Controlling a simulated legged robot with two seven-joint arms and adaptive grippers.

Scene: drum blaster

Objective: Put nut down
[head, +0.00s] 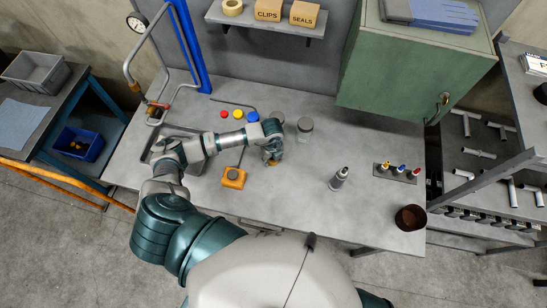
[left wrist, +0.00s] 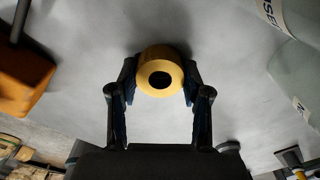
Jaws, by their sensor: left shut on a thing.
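My left gripper (head: 272,157) is over the middle of the grey workbench (head: 290,210). In the left wrist view my left gripper (left wrist: 160,82) has its two dark fingers closed on either side of the nut (left wrist: 144,87), a round brass-yellow piece with a dark hole. The nut is close to the bench top; I cannot tell whether it touches it. In the head view the nut is mostly hidden by the gripper. My right gripper is not in view.
An orange block (head: 233,178) lies left of the gripper, and a glass jar (head: 305,127) stands to its right. The bench between gripper and bottle is clear.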

